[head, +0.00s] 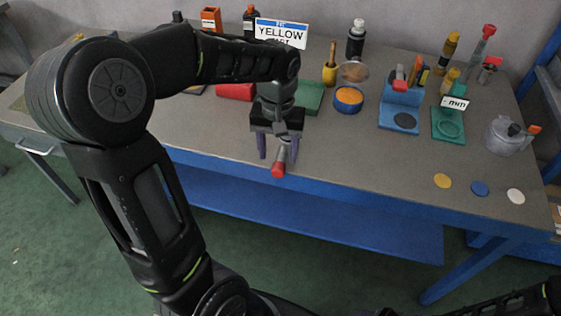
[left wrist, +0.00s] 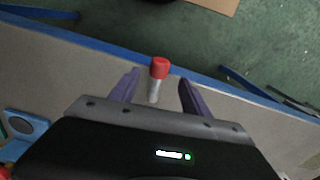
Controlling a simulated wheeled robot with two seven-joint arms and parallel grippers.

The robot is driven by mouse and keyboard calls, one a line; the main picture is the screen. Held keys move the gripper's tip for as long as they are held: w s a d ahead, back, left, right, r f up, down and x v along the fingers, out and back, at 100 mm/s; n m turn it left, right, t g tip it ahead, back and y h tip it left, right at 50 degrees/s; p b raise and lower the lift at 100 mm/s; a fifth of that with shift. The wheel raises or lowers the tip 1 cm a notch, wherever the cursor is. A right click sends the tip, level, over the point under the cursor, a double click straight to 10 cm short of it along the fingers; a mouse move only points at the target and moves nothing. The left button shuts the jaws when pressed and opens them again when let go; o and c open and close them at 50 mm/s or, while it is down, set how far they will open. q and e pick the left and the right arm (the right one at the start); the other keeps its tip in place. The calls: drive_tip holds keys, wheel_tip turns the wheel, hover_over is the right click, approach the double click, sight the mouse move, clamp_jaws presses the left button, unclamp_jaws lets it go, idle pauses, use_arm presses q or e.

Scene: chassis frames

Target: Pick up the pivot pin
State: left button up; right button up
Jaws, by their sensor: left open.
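The pivot pin (head: 280,164) is a short grey cylinder with a red cap, near the front edge of the workbench. In the left wrist view the pin (left wrist: 156,80) lies between the two purple fingers, with a gap on each side. My left gripper (head: 276,156) is open above the bench, its fingers pointing down around the pin. My right gripper is not in view; only part of an arm shows at the bottom right of the head view.
The grey workbench (head: 350,165) has a blue front edge. A "YELLOW" sign (head: 281,32), a blue holder (head: 399,118), a green holder (head: 447,124) and a grey pot (head: 505,138) stand further back. Yellow, blue and white discs (head: 480,188) lie at the right. The bench front centre is clear.

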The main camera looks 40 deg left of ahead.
sight(279, 164)
use_arm(q)
drive_tip(key=shift+f+p, duration=0.45)
drive_tip(key=shift+f, duration=2.15)
drive_tip(key=shift+w, duration=0.1)
clamp_jaws()
